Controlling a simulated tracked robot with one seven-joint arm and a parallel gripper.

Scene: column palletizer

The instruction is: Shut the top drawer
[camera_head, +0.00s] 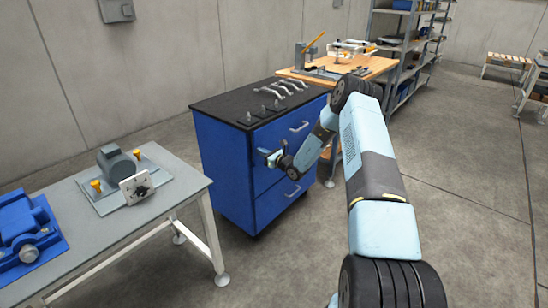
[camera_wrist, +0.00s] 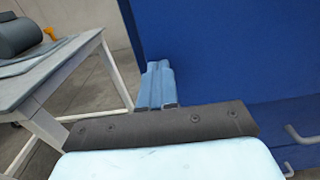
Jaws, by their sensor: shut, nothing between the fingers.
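The blue cabinet (camera_head: 224,165) has a black top. Its top drawer (camera_head: 277,136) has a pale bar handle (camera_head: 299,127). The top drawer's front looks about level with the cabinet face; a small gap cannot be ruled out. A lower drawer (camera_head: 271,205) has its own handle (camera_head: 292,190). My gripper (camera_head: 264,153) is at the left part of the cabinet's front, lower than the top handle and left of it. In the wrist view, its fingers (camera_wrist: 157,85) are together and empty in front of blue panels (camera_wrist: 225,50). Contact cannot be told.
Several wrenches and grey fittings lie on the cabinet top (camera_head: 235,104). A grey table (camera_head: 80,240) with a motor (camera_head: 117,163) and a blue vise-like part (camera_head: 25,230) stands at left. A wooden workbench (camera_head: 375,66) stands behind. Floor at right is clear.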

